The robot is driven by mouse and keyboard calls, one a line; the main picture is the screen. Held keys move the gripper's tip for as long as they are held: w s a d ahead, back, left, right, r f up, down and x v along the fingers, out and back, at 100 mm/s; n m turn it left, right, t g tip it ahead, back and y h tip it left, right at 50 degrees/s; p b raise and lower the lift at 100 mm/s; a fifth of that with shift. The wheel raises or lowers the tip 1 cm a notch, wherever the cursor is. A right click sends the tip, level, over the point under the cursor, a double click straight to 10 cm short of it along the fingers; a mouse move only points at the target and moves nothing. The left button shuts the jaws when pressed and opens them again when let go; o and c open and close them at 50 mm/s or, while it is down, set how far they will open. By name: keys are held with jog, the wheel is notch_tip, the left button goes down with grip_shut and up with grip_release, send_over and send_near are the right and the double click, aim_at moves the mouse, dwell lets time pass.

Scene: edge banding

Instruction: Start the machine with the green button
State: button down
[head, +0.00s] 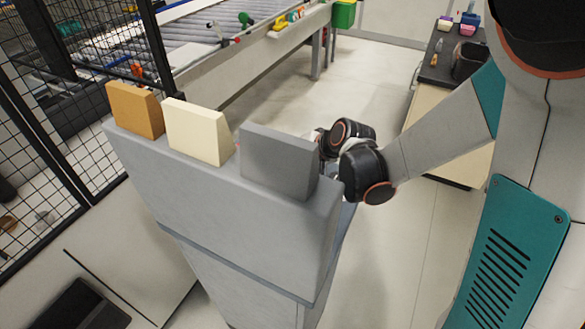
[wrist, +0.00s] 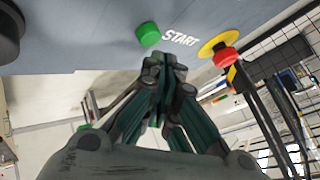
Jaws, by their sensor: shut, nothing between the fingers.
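The green button (wrist: 148,34) sticks out of a grey panel in the wrist view, beside white START lettering (wrist: 181,38). My gripper (wrist: 164,62) is shut and empty. Its fingertips appear just below the green button in that picture; whether they touch it I cannot tell. In the head view the grey machine cabinet (head: 230,215) stands in front of me, seen from behind. My arm reaches around its right side, and my gripper and the button are hidden there.
A red stop button on a yellow ring (wrist: 219,48) sits right of the lettering. Orange, cream and grey blocks (head: 198,130) stand on the cabinet top. A black mesh fence (head: 50,120) is at left. A roller conveyor (head: 215,35) and a dark-topped bench (head: 450,70) stand behind.

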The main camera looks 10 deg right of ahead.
jog(key=shift+f, duration=0.15)
jog(key=shift+f+b, duration=0.3)
jog(key=shift+b, duration=0.2)
